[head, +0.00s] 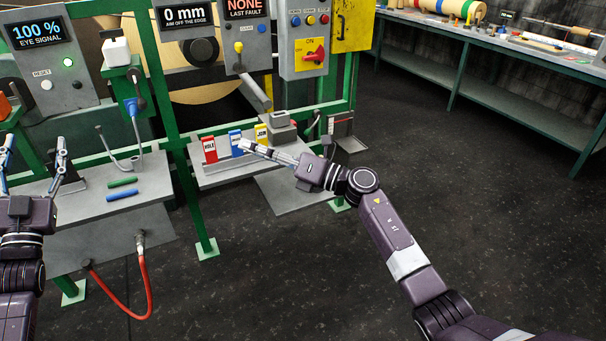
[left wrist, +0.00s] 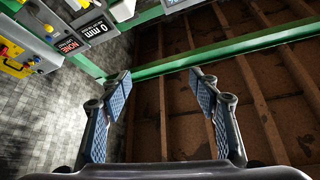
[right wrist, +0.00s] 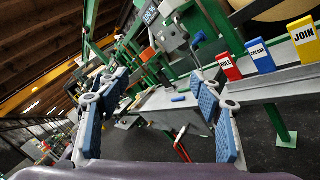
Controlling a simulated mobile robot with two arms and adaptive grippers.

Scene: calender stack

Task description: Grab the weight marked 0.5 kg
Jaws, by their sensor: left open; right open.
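I cannot make out any weight marked 0.5 kg in these views. My left gripper (head: 35,145) is open and empty at the far left of the head view; its spread fingers also show in the left wrist view (left wrist: 159,80). My right gripper (head: 245,146) reaches left over the small grey shelf (head: 215,172), close to the labelled blocks. In the right wrist view (right wrist: 155,80) it is open, with nothing between its fingers.
A red block (head: 209,149), a blue block (head: 235,141) and a yellow block (head: 261,134) stand on the shelf. Green and blue rods (head: 123,193) lie on the left shelf. A red hose (head: 148,290) hangs below. A workbench (head: 500,52) stands back right; open floor lies between.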

